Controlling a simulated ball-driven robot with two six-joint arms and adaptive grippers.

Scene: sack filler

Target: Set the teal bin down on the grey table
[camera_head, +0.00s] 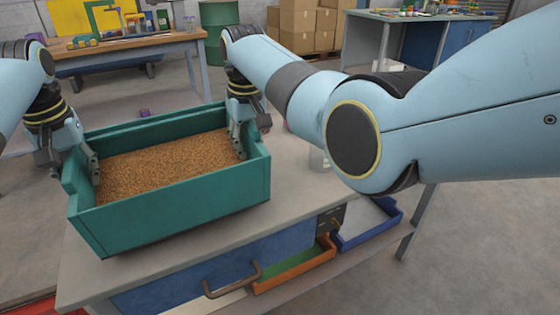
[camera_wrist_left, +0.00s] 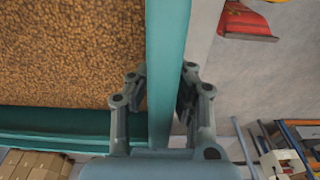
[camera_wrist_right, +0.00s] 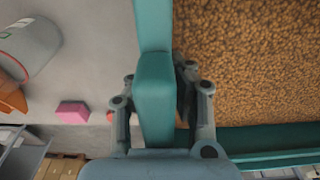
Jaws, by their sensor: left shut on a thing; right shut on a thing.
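The teal bin (camera_head: 180,215) is full of brown grain-like pellets (camera_head: 165,168). It is over the left part of the grey table (camera_head: 295,190) in the head view. I cannot tell whether its bottom touches the tabletop. My left gripper (camera_head: 88,165) is shut on the bin's left wall; the left wrist view shows its fingers (camera_wrist_left: 158,105) on both sides of that wall. My right gripper (camera_head: 240,138) is shut on the opposite wall, and its fingers (camera_wrist_right: 160,105) straddle it in the right wrist view. The bin's underside is hidden.
A pale container (camera_head: 318,160) stands on the table, partly behind my right arm. A small pink thing (camera_head: 144,113) is behind the bin. Orange (camera_head: 295,268) and blue (camera_head: 368,225) trays sit lower, beside the drawer handle (camera_head: 232,280). Bare tabletop shows right of the bin.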

